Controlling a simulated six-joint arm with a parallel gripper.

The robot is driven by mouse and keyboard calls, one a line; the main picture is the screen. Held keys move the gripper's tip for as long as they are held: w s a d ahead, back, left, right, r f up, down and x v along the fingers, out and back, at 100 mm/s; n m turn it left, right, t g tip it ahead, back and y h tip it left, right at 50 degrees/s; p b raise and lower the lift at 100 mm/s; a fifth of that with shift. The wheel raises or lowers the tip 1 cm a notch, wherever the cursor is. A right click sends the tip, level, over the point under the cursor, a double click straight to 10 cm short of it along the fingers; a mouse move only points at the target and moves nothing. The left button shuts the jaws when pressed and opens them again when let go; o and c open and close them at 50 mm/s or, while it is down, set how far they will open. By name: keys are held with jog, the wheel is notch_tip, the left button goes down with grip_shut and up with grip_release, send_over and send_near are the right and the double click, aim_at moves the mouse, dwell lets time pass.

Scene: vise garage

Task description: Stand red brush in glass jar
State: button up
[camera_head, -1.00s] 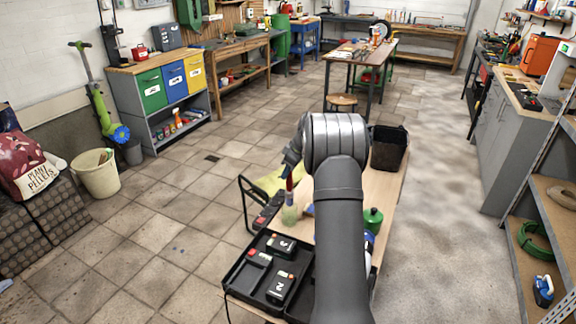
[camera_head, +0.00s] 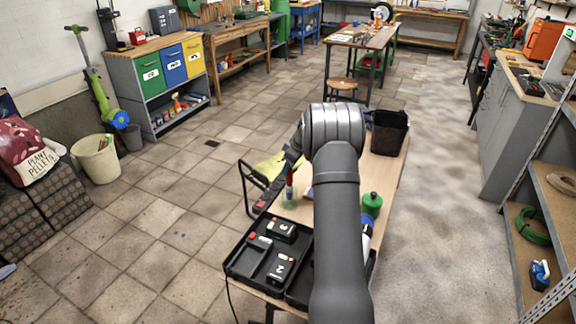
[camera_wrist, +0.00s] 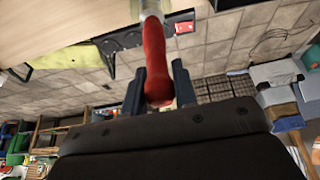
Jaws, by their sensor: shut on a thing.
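The red brush (camera_head: 289,180) is held upright by my gripper over the left edge of the wooden table. In the wrist view its red handle (camera_wrist: 155,55) lies between the two fingers of my gripper (camera_wrist: 158,92), which is shut on it, with a paler part at the far end. The pale greenish glass jar (camera_head: 289,201) stands on the table directly below the brush. Whether the brush's lower end is inside the jar or just above it, I cannot tell. The bristles are not clear.
A black open tray (camera_head: 258,262) with battery-like packs lies at the table's near left. A green-topped bottle (camera_head: 371,203) stands right of my arm. A black bin (camera_head: 389,132) is at the table's far end. My arm hides the table's middle.

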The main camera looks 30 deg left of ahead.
jog(key=o, duration=1.1)
jog(key=shift+c, duration=0.2)
jog(key=v, duration=1.7)
jog(key=shift+r, duration=0.25)
jog(key=x, duration=1.7)
jog(key=shift+f, duration=0.2)
jog(key=shift+r, duration=0.3)
